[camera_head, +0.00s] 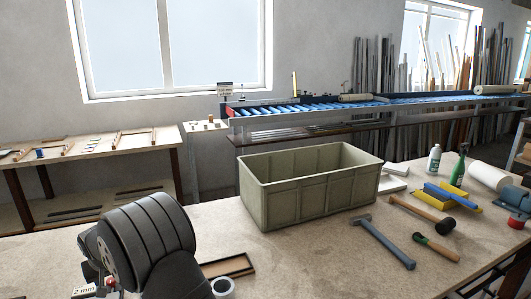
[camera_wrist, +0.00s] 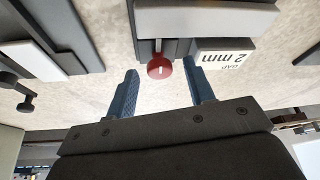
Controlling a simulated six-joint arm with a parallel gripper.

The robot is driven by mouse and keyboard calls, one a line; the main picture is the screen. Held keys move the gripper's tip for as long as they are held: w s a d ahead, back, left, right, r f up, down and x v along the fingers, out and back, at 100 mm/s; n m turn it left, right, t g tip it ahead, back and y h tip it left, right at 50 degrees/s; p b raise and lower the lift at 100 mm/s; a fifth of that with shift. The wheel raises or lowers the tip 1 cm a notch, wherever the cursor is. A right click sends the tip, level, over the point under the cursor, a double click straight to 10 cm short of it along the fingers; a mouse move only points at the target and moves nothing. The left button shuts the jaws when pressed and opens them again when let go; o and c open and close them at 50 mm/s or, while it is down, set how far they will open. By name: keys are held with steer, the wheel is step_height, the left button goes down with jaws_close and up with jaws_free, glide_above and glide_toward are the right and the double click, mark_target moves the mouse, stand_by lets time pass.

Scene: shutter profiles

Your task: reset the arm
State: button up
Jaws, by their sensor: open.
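My gripper (camera_wrist: 160,72) shows in the wrist view with its two blue fingers apart. A round red knob (camera_wrist: 159,67) appears between the fingertips. I cannot tell whether the fingers touch it, and nothing looks clamped. The knob sits in front of a grey and dark block (camera_wrist: 205,18). A white card reading "GAP 2 mm" (camera_wrist: 225,57) is right of it. In the head view the "2 mm" card (camera_head: 84,291) shows at the lower left. My dark ridged arm stands there and the fingers cannot be made out.
A green-grey crate (camera_head: 310,190) stands mid-bench.

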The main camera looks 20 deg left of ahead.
steer(key=v, duration=1.4)
steer(key=shift+a, duration=0.1)
